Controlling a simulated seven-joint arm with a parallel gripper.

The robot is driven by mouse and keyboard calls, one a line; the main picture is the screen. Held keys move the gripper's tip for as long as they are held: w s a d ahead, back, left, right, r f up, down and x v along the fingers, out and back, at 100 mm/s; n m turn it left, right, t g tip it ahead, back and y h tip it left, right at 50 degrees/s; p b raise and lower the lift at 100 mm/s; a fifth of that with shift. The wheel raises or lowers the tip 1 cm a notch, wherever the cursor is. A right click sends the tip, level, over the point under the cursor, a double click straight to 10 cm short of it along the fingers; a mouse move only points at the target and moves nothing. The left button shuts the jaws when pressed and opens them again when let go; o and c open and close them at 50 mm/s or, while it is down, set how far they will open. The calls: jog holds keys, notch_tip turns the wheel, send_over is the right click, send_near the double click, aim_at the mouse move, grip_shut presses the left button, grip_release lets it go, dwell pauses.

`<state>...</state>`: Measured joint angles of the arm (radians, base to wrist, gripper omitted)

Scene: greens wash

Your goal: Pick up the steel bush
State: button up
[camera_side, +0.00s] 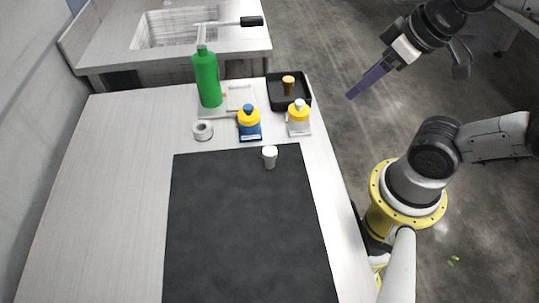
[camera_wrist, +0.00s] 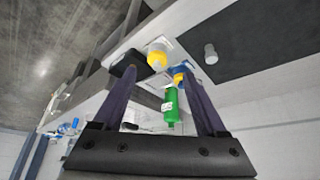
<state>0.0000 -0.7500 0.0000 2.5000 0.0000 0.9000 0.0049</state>
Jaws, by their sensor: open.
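The steel bush seems to be the small light-grey cylinder (camera_side: 270,157) standing upright on the far edge of the black mat (camera_side: 245,225), toward its right. In the wrist view the same cylinder (camera_wrist: 211,54) shows at upper right, outside the space between the fingers. My gripper (camera_side: 351,96) is raised off the right side of the table, well apart from the cylinder, with its dark purple fingers pointing down and left. In the wrist view my gripper (camera_wrist: 158,70) has its two fingers spread with nothing held between them.
A grey-white ring (camera_side: 203,130) lies left. A sink (camera_side: 180,30) is beyond. The mat is otherwise clear.

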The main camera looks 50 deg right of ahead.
jog(key=m, duration=0.2)
jog(key=m+g, duration=0.5)
jog(key=m, duration=1.1)
send_over(270, 151)
jog(key=a, duration=0.1)
notch_tip(270, 151, down, 5)
notch_tip(270, 151, down, 7)
jog(key=shift+s+r, duration=0.1)
jog(key=shift+d+f, duration=0.25)
jog(key=shift+f, duration=1.15)
jog(key=shift+d+f, duration=0.2)
jog(key=shift+f, duration=1.15)
